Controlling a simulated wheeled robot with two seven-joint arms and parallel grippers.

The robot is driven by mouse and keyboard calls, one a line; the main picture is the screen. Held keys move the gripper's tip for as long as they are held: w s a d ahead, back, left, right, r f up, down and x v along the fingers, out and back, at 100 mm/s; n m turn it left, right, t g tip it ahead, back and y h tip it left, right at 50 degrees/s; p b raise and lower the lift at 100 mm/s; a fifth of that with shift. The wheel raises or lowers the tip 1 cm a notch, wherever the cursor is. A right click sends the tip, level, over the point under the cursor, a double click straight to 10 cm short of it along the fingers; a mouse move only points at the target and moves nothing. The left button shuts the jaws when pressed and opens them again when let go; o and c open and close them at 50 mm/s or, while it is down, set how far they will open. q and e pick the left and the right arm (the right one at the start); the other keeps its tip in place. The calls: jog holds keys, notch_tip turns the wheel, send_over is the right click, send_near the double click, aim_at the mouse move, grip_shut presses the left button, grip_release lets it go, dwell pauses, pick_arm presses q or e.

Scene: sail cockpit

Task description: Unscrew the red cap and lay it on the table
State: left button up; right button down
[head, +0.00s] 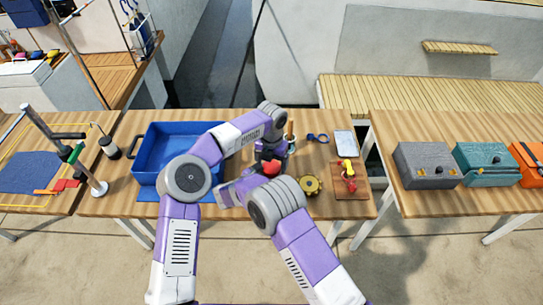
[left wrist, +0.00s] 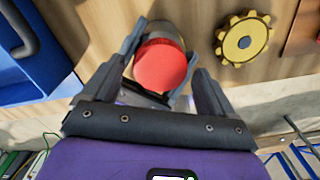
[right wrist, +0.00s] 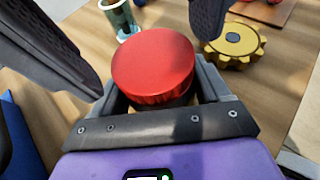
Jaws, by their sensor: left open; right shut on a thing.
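The red cap (head: 271,168) is on top of a jar, between my two hands in the head view. In the right wrist view the cap (right wrist: 153,66) fills the middle and hides most of the jar under it. My right gripper (right wrist: 165,95) is shut on the jar just below the cap. My left gripper (head: 269,158) is open; its fingers stand apart above and on either side of the cap. The left wrist view shows the cap (left wrist: 160,66) between the fingers, with part of the jar (left wrist: 160,30) behind it. Contact with the left fingers cannot be made out.
On the wooden table (head: 325,206), a blue tray (head: 150,150) stands left and a yellow gear (head: 310,185) lies right of the jar. A board (head: 350,192) with a red and yellow item is farther right. A cup with a wooden handle (head: 290,132) stands behind. The front edge has bare room.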

pick_arm(q)
jog(key=shift+f, duration=0.2)
jog(key=shift+c, duration=0.3)
jog(key=c, duration=1)
jog(key=n, duration=0.3)
jog(key=shift+n, duration=0.3)
jog(key=shift+c, duration=0.2)
jog(key=o, duration=1.2)
